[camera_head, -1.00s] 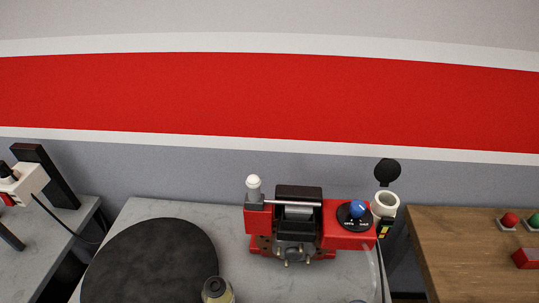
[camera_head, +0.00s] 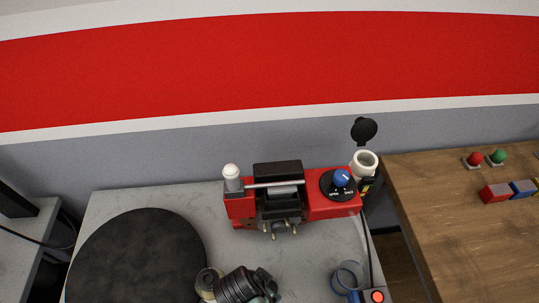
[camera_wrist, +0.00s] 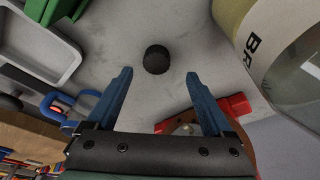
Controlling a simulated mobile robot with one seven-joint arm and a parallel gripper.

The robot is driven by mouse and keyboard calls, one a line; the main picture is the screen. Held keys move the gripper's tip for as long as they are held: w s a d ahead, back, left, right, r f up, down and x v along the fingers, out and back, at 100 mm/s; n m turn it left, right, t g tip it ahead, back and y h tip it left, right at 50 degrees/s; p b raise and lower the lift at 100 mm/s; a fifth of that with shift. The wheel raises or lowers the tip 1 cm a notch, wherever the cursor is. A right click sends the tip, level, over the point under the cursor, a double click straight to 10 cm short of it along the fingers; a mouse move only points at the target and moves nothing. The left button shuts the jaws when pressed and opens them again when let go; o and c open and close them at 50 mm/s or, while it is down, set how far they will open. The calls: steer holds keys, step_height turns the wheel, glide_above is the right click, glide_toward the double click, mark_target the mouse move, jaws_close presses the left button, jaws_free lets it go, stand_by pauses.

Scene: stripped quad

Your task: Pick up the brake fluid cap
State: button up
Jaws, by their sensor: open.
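A small round black cap (camera_wrist: 157,59) lies on the grey tabletop in the wrist view. My gripper (camera_wrist: 158,74) has its two blue fingers spread, with the cap seen just beyond and between the fingertips. Nothing is held. A large pale bottle with a label starting "BR" (camera_wrist: 265,45) stands close by the right finger. In the head view, a pale bottle (camera_head: 207,284) shows at the bottom, partly hidden by a dark part that looks like my arm. I cannot make out the loose cap in the head view.
A black round mat (camera_head: 135,260) lies left. The wrist view shows a grey tray (camera_wrist: 42,55) and a blue clamp-like part (camera_wrist: 60,106) at left.

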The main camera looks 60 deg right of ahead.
steer(key=shift+s+p+x, duration=0.15)
steer(key=shift+p+x, duration=0.1)
steer(key=shift+x, duration=1.05)
steer(key=shift+s+p+x, duration=0.1)
steer(key=shift+p+x, duration=0.1)
steer(key=shift+x, duration=1.1)
steer(key=shift+c, duration=0.2)
jaws_close()
steer(key=shift+r, duration=0.1)
